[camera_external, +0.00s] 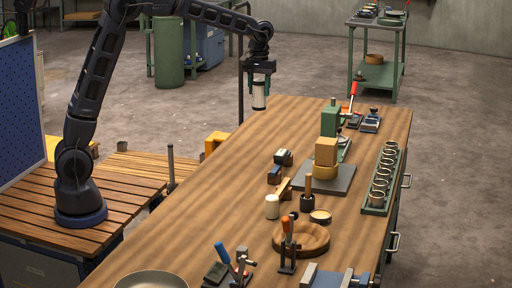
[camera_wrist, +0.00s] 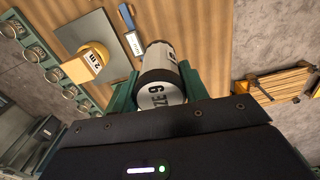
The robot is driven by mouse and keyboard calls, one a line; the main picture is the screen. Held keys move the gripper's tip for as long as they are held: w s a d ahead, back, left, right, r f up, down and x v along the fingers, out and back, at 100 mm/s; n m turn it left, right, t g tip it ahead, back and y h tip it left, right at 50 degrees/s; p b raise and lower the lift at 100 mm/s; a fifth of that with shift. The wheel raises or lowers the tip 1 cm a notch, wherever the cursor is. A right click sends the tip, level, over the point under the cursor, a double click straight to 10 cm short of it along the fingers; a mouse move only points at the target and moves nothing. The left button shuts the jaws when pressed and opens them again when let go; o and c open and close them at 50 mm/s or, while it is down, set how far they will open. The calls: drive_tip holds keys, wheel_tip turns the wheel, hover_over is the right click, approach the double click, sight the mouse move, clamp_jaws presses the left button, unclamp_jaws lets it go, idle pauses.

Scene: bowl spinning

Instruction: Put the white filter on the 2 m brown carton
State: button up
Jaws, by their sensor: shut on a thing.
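My gripper (camera_external: 260,78) is shut on the white filter (camera_external: 260,95), a white cylinder with dark bands, and holds it upright near the table's far left edge. In the wrist view the filter (camera_wrist: 160,90) sits between the green fingers, with dark lettering on its end. The brown carton (camera_external: 326,151) rests on a yellow round block (camera_external: 325,172) on a dark grey plate (camera_external: 340,182), right of and nearer than my gripper. In the wrist view the carton (camera_wrist: 82,68) shows a "2 m" label, apart from the filter.
A green stand (camera_external: 330,121) and a red-handled clamp (camera_external: 352,97) are behind the carton. A green rack of cups (camera_external: 380,182) lines the right edge. The wooden table's left side (camera_external: 215,190) is largely clear.

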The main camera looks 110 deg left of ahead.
drive_tip(key=w+a+r+n, duration=0.1)
drive_tip(key=w+r, duration=0.4)
drive_tip(key=w, duration=0.7)
drive_tip(key=w+r, duration=0.6)
drive_tip(key=w, duration=0.7)
drive_tip(key=f, duration=2)
drive_tip(key=shift+s, duration=0.2)
drive_tip(key=shift+f, duration=0.15)
drive_tip(key=o, duration=1)
